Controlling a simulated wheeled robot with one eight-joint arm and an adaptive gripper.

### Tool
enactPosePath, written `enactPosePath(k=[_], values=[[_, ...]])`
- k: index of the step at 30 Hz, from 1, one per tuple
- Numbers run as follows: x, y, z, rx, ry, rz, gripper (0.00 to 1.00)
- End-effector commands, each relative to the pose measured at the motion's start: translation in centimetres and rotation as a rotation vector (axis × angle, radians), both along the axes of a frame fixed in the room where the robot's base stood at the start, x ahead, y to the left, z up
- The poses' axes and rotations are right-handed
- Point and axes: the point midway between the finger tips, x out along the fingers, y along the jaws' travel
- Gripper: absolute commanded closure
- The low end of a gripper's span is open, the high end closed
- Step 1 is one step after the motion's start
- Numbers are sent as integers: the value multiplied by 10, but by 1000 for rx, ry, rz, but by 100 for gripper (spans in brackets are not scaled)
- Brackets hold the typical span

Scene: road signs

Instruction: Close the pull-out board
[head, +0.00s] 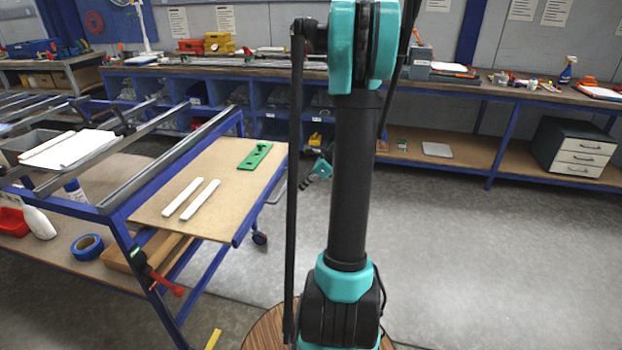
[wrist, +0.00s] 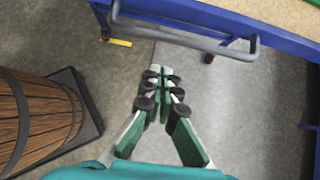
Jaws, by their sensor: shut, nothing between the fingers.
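The pull-out board (head: 225,160) is a brown panel in a blue frame, sticking out to the right from the blue workbench. In the wrist view, a corner of the board (wrist: 298,10) shows at the top right. A grey bar handle (wrist: 182,38) runs along its blue front edge. My gripper (wrist: 161,76) is shut and empty, its fingertips together below and apart from the handle in the wrist picture. In the head view, my gripper (head: 306,183) appears small beside my arm, right of the board; my arm hides part of that area.
Two white strips (head: 190,199) and a green plate (head: 255,156) lie on the board. A red-handled clamp (head: 165,283) hangs on the bench frame. A caster (head: 259,238) stands under the board. Open grey floor (head: 480,260) lies to the right.

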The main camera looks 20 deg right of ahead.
Motion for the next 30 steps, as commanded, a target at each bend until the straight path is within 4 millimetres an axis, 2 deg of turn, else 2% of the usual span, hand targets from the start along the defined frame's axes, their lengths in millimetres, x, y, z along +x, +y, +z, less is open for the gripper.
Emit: enactPosePath(k=[3, 9, 24, 30], values=[[11, 16, -5, 0, 0, 4, 100], [21, 30, -9, 0, 0, 1, 100], [24, 34, -10, 0, -1, 1, 100], [33, 46, -10, -1, -1, 3, 100]])
